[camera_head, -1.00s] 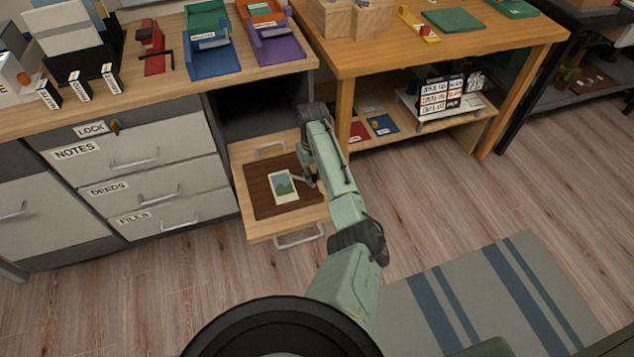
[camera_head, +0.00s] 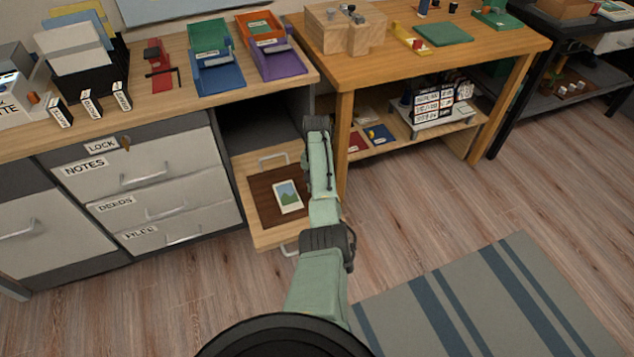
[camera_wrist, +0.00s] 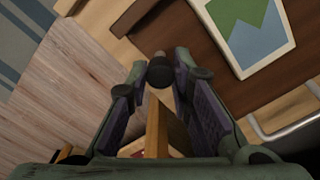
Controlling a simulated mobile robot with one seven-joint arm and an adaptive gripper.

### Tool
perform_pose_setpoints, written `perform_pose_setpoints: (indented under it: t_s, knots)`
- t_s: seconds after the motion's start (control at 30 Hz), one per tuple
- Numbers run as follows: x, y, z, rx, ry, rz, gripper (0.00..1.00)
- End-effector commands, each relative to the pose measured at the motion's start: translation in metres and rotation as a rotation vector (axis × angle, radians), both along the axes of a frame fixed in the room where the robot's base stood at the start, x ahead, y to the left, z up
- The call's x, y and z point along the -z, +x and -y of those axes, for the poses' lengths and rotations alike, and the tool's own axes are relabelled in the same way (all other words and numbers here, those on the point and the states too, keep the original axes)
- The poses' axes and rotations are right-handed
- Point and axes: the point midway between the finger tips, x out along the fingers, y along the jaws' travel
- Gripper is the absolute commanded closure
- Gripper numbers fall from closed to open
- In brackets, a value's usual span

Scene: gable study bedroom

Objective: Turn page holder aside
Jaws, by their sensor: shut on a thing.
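A dark brown flat board (camera_head: 264,199) lies in the pulled-out wooden drawer, with a picture card (camera_head: 288,196) on it; this looks like the page holder, but I cannot be sure. In the wrist view the card (camera_wrist: 247,30) and board (camera_wrist: 205,65) are at the upper right. My gripper (camera_wrist: 160,73) is shut on a small dark round knob (camera_wrist: 160,71) beside the board. Whether the knob joins the board is hidden. In the head view my arm covers the gripper and the drawer's right side.
The open drawer (camera_head: 274,240) juts out below the counter, with a metal handle at its front. The orange desk's leg (camera_head: 343,148) stands just right of my arm. A striped rug (camera_head: 470,305) lies on open floor at right.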

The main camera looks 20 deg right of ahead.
Motion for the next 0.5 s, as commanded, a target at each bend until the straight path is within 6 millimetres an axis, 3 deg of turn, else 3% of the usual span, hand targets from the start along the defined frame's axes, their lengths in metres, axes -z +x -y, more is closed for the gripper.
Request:
perform_pose_setpoints:
  t_s: [0.5]
  knots:
    - [-0.0013, 0.0025, -0.0017, 0.084, 0.000, 0.008, 1.00]
